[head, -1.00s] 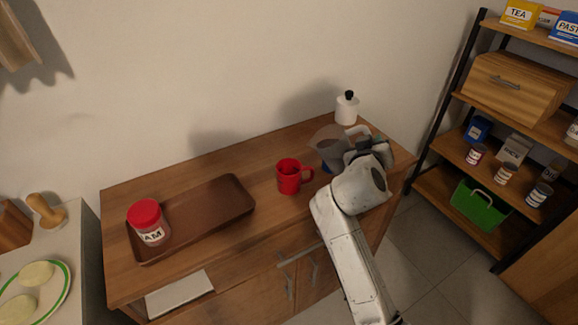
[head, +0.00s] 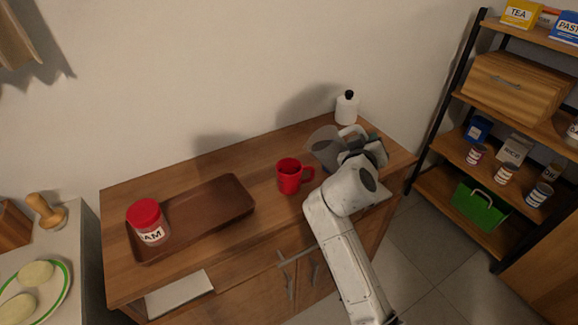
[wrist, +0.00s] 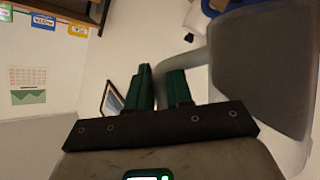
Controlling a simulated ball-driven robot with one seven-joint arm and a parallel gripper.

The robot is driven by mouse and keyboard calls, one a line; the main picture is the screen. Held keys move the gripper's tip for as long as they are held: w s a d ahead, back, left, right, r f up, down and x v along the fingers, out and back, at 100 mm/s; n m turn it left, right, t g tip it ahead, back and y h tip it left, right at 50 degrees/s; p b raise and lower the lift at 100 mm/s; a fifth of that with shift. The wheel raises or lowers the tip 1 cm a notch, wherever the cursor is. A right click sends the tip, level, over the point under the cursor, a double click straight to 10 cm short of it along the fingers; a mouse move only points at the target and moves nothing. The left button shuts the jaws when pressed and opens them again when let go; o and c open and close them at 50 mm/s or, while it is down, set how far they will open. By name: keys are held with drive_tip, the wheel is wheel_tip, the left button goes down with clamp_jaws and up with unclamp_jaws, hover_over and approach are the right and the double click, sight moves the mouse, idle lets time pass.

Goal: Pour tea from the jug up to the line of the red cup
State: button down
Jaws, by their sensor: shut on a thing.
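The red cup (head: 288,178) stands upright on the wooden cabinet top, its handle to the right. The see-through grey jug (head: 324,147) is held above and right of the cup and looks tilted toward it, with dark content inside. My gripper (head: 352,143) is at the jug's right side. In the wrist view my gripper (wrist: 160,88) has its green fingers on the jug's grey handle, with the jug's body (wrist: 262,75) at the right. The cup's inside and line cannot be made out, and no stream of tea is clearly visible.
A brown tray (head: 222,200) with a red-lidded jam jar (head: 148,221) lies left of the cup. A white bottle (head: 346,108) with a black cap stands behind the jug. Shelves (head: 445,170) with tins and boxes stand at the right. The wood between tray and cup is clear.

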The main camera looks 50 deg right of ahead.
drive_tip(key=shift+w+a+r+n+h+p, duration=0.15)
drive_tip(key=shift+w+a+r+n+h, duration=0.3)
drive_tip(key=shift+n, duration=0.3)
drive_tip(key=shift+w+a+r+n+h+p, duration=0.15)
drive_tip(key=shift+w+a+r+n+h, duration=0.25)
drive_tip(key=shift+n, duration=0.35)
idle(3.4)
drive_tip(key=s+d+m+y, duration=0.1)
drive_tip(key=s+f+m, duration=0.1)
drive_tip(key=m, duration=0.1)
drive_tip(key=shift+d+f+y+b, duration=0.3)
drive_tip(key=shift+d+y, duration=0.05)
drive_tip(key=shift+d, duration=0.05)
drive_tip(key=s+d+f+m+t+y+b, duration=0.25)
drive_tip(key=f+m+b, duration=0.25)
drive_tip(key=f, duration=0.5)
drive_tip(key=shift+g+y, duration=0.25)
drive_tip(key=shift+g, duration=0.2)
drive_tip(key=r+p, duration=0.4)
drive_tip(key=r, duration=0.1)
drive_tip(key=shift+s+d, duration=0.25)
drive_tip(key=shift+d, duration=0.1)
